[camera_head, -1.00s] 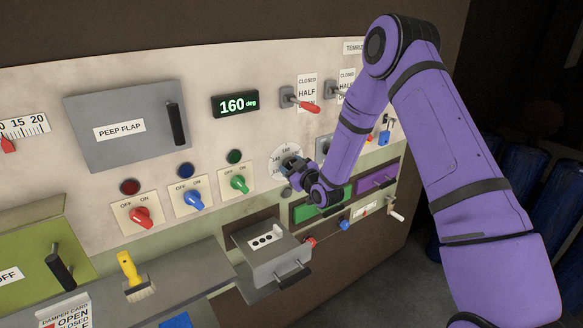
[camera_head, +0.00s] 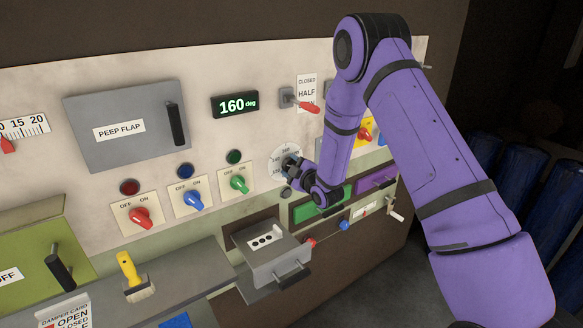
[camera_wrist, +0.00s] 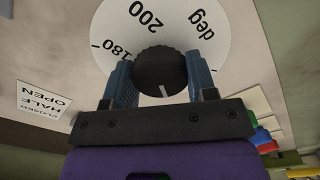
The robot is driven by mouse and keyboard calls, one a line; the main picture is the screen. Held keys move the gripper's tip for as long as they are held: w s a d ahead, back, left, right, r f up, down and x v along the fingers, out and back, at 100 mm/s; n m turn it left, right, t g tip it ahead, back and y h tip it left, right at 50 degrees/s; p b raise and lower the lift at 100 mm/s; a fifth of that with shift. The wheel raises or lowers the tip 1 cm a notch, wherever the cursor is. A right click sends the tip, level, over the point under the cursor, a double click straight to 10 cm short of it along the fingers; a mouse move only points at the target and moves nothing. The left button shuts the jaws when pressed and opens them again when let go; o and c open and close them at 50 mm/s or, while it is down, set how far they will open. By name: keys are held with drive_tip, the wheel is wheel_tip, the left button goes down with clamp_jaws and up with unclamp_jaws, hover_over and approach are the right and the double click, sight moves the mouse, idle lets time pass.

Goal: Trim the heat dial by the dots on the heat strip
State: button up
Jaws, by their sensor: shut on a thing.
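The heat dial (camera_wrist: 158,66) is a dark ribbed knob on a round white plate (camera_wrist: 110,22) marked 180, 200 and deg in the wrist view. A white pointer line on the knob faces my palm. My gripper (camera_wrist: 161,76) is shut on the knob, one finger on each side. In the head view my gripper (camera_head: 294,170) covers much of the dial, and its white plate (camera_head: 285,152) shows around it. The display (camera_head: 235,104) reads 160 deg. A white strip with several black dots (camera_head: 266,239) lies on a grey box.
The grey box (camera_head: 277,266) with a dark handle juts out below the dial. Green (camera_head: 239,183), blue (camera_head: 192,200) and red (camera_head: 140,217) switches sit left of it. A red-tipped lever (camera_head: 308,107) is above. A yellow brush (camera_head: 134,276) lies on the ledge.

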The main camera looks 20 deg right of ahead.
idle(0.4)
drive_tip(key=o, duration=0.9)
drive_tip(key=v, duration=1)
drive_tip(key=shift+s+d, duration=0.15)
drive_tip(key=shift+s, duration=0.25)
